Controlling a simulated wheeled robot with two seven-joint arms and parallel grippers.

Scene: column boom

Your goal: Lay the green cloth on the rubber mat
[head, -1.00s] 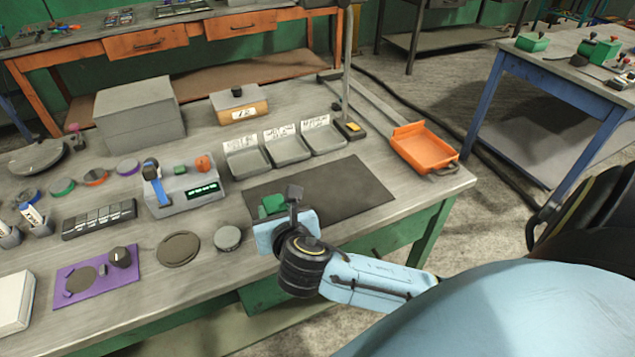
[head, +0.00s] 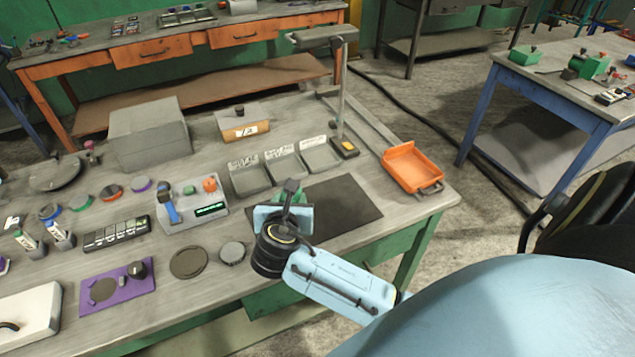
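The rubber mat (head: 345,205) is a dark flat rectangle on the workbench, near its front right. My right gripper (head: 289,196) is over the mat's left part, its light blue body and dark wrist covering that side. A small bit of green (head: 300,197), which looks like the green cloth, shows right at the dark fingers. Most of it is hidden, so I cannot tell whether the fingers hold it or whether it touches the mat. The mat's right part is bare. My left gripper is out of view.
Several grey trays (head: 284,165) with labels stand behind the mat. An orange tray (head: 413,168) is at the bench's right end. A thin post (head: 342,95) rises behind. A grey control box (head: 194,207) and a round grey tin (head: 232,252) stand to the left.

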